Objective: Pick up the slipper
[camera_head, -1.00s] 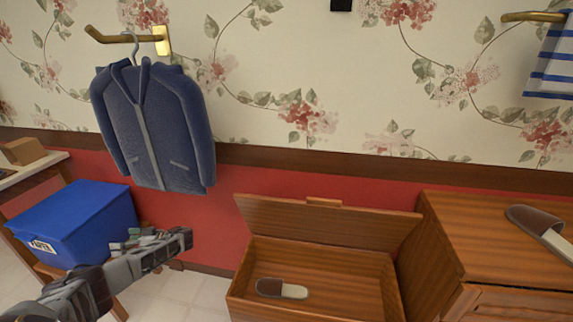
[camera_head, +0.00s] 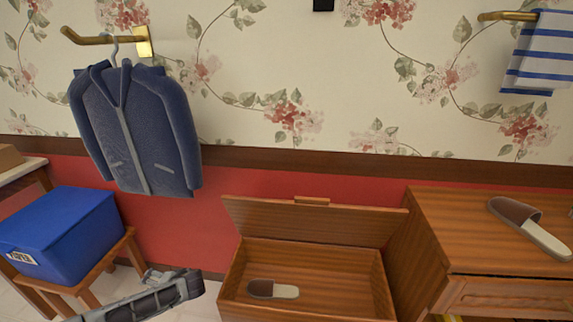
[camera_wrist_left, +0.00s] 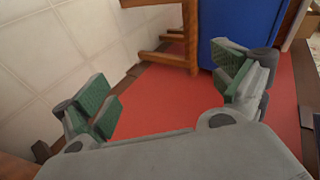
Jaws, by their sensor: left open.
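One brown slipper with a pale insole (camera_head: 272,289) lies inside the open wooden chest (camera_head: 236,262), toward its left side. A second similar slipper (camera_head: 528,226) lies on top of the wooden cabinet (camera_head: 450,225) at the right. My left gripper (camera_head: 180,280) is left of the chest, apart from both slippers. In the left wrist view its two green-padded fingers (camera_wrist_left: 165,88) are spread wide with nothing between them. No slipper shows in that view. My right gripper is not clearly seen.
The chest's raised lid (camera_head: 315,222) stands along its back edge. A blue box (camera_head: 62,235) sits on a wooden stool (camera_head: 127,245) at the left. A blue jacket (camera_head: 135,130) and a striped towel (camera_head: 540,55) hang on the wall. The chest is otherwise empty where visible.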

